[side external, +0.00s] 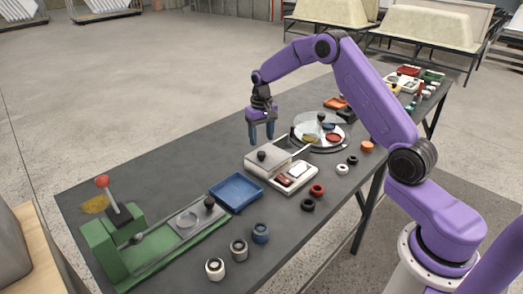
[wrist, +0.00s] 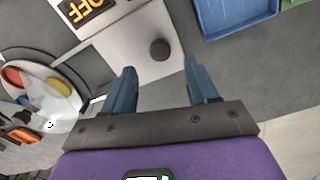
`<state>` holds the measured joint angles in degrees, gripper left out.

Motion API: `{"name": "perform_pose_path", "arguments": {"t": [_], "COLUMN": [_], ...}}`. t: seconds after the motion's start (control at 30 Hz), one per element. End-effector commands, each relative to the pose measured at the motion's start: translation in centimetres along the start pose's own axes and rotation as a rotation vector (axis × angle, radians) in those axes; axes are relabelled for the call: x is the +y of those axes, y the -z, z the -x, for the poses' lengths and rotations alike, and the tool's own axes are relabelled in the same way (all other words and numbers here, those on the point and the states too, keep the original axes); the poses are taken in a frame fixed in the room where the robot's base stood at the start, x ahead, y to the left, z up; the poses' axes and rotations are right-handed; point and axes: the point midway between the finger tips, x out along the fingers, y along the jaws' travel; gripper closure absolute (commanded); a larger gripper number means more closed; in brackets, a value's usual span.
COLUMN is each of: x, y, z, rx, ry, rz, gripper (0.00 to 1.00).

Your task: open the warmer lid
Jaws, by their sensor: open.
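The warmer looks to be the pale box (side external: 256,171) in the middle of the dark table. Its flat lid (side external: 277,151) lies over the left part and carries a round black knob (side external: 262,156). In the wrist view the pale lid (wrist: 130,40) shows with its black knob (wrist: 159,49), beside a dark panel reading OFF (wrist: 92,10). My gripper (side external: 261,134) is open and empty, pointing down above the lid. In the wrist view the knob is just beyond and between the blue fingertips (wrist: 159,70), with no contact visible.
A round clear dome (side external: 320,117) over coloured pieces stands behind and right of the box. A blue tray (side external: 236,192) and a green press (side external: 125,245) with a red-knobbed lever lie left. Several small rings and jars line the front edge.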

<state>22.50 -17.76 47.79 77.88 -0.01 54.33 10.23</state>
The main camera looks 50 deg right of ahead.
Motion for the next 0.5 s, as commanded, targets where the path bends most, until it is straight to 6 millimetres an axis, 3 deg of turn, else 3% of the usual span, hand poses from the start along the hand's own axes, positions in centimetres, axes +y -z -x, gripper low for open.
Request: {"name": "perform_pose_path", "arguments": {"t": [0.2, 0.5], "x": [0.1, 0.0], "y": [-0.1, 0.0], "z": [-3.8, -5.9], "rx": [-0.003, 0.0], "ry": [-0.001, 0.0], "rz": [-0.001, -0.001], "gripper": [0.42, 0.42]}}
